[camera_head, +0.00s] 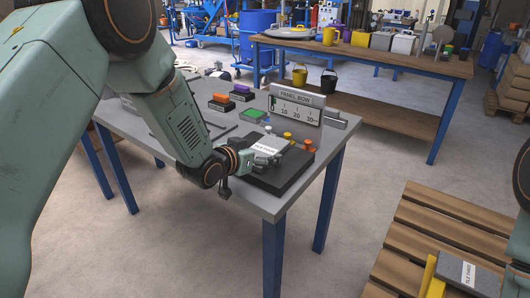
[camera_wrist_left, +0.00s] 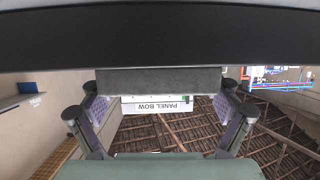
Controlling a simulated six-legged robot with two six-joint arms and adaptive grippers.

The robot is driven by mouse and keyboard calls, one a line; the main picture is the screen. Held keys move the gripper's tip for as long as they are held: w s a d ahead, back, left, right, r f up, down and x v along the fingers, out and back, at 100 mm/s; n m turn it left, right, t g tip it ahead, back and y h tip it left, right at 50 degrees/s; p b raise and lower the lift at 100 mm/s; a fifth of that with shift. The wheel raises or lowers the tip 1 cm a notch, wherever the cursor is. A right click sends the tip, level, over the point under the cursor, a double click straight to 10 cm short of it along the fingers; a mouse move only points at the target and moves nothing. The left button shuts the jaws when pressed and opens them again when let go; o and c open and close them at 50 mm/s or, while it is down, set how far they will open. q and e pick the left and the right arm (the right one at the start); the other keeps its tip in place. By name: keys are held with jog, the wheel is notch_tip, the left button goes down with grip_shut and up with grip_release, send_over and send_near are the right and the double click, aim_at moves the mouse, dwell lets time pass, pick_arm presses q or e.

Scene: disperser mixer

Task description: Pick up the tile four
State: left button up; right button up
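In the head view a grey tile with a white label (camera_head: 264,147) is at my left gripper (camera_head: 262,154), over a dark block (camera_head: 290,172) at the table's near corner. The label is too small to read surely; I take it for tile four. In the left wrist view the tile's dark grey edge (camera_wrist_left: 160,80) spans the gap between the two finger pads of the left gripper (camera_wrist_left: 160,92). Both pads meet its ends. A black band just beyond it looks like the block, and I see no clear gap between them.
The panel bow sign (camera_head: 297,102) stands behind the block, with several coloured knobs (camera_head: 308,144) near it. A slab labelled tile three (camera_head: 468,273) lies on a wooden pallet (camera_head: 440,225) at right. A wooden bench (camera_head: 380,60) stands behind. Open floor lies between.

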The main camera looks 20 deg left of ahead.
pick_arm(q)
jog(key=c, duration=1.3)
